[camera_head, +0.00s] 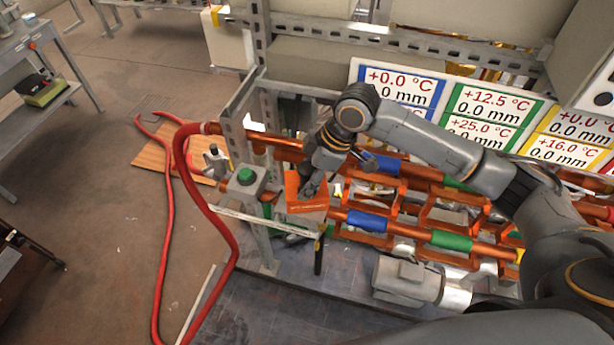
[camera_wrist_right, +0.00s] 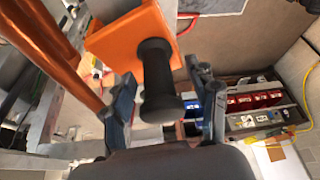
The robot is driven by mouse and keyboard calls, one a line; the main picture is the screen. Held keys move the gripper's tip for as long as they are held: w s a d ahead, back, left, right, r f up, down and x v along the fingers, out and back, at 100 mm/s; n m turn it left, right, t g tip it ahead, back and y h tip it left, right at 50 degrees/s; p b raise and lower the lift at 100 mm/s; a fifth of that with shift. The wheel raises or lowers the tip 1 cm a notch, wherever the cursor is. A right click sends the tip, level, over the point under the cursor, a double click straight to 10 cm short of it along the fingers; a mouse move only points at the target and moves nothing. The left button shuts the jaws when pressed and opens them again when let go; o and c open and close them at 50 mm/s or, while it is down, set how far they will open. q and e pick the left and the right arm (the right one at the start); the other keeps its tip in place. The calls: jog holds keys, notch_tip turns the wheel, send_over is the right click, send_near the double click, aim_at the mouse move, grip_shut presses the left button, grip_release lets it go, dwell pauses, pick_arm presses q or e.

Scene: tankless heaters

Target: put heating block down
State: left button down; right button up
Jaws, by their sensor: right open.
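The orange heating block (camera_head: 306,207) sits at the left end of the copper pipe rack in the head view. It also shows at the top of the right wrist view (camera_wrist_right: 118,42), with a black handle (camera_wrist_right: 157,80) pointing toward my gripper. My right gripper (camera_head: 312,186) is right at the block in the head view. In the wrist view its two fingers (camera_wrist_right: 166,108) are spread apart, one on each side of the black handle, with gaps visible. Part of the block is hidden behind my gripper. My left gripper is not in view.
Copper pipes with blue (camera_head: 367,221) and green sleeves run to the right of the block. A red hose (camera_head: 222,215) hangs at the left. Temperature display panels (camera_head: 480,115) stand behind. A grey motor-like unit (camera_head: 408,280) lies in front. The floor at left is mostly clear.

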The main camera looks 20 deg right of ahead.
jog(key=shift+r, duration=0.1)
jog(key=shift+w+r, duration=0.1)
jog(key=shift+r, duration=0.15)
jog(key=b+v, duration=0.2)
jog(key=v, duration=0.9)
jog(key=shift+d+r, duration=0.2)
jog(key=shift+r, duration=0.1)
jog(key=shift+f, duration=0.1)
